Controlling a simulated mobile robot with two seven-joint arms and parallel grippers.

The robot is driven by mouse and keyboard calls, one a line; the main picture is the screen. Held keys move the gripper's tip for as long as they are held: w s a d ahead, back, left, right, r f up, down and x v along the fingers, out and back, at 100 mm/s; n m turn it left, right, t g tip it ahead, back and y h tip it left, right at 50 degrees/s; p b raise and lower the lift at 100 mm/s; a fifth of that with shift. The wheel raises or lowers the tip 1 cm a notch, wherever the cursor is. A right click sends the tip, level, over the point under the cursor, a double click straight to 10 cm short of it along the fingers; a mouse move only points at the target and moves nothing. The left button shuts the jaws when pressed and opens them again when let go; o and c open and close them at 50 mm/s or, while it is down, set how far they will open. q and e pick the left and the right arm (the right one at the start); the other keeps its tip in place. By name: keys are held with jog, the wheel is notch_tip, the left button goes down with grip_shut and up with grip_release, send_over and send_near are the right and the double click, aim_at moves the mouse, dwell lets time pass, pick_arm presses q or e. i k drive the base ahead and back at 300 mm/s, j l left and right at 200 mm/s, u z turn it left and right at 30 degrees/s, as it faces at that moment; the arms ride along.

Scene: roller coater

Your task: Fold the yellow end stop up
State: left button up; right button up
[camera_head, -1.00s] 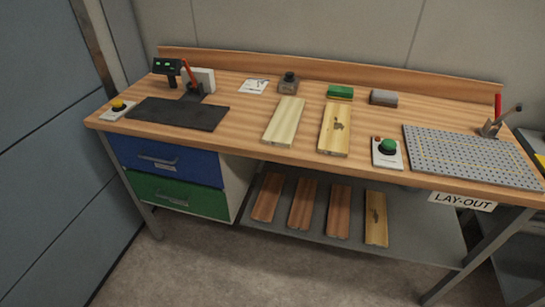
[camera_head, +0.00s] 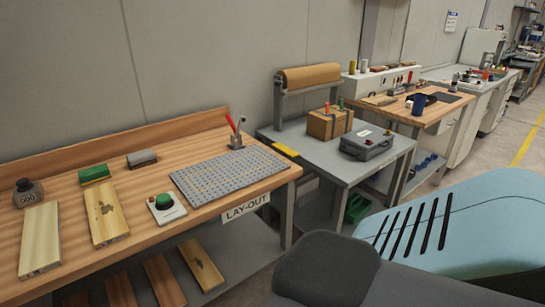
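A small flat yellow piece (camera_head: 286,150) lies at the near left edge of the grey table, close to the far right corner of the wooden bench. It looks flat, and it is too small to tell whether it is the end stop or a hinged part. No other yellow stop shows clearly. Neither of my grippers is in view.
The wooden bench (camera_head: 150,218) holds a perforated grey plate (camera_head: 230,175), a green button box (camera_head: 165,207) and boards. The grey table (camera_head: 318,166) carries a cardboard box (camera_head: 330,123) and a grey case (camera_head: 367,143). Large pale blue and dark grey shapes fill the lower right; their identity is unclear.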

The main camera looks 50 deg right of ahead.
aim_at(287, 151)
jog(key=k+l, duration=0.1)
jog(key=l, duration=0.4)
jog(key=k+l, duration=0.15)
jog(key=l, duration=0.3)
jog(key=k+l, duration=0.1)
jog(key=l, duration=0.4)
jog(key=k+l, duration=0.1)
jog(key=l, duration=0.35)
jog(key=k+l, duration=0.15)
jog(key=l, duration=0.35)
jog(key=k+l, duration=0.1)
jog(key=l, duration=0.35)
jog(key=k+l, duration=0.1)
jog(key=l, duration=0.4)
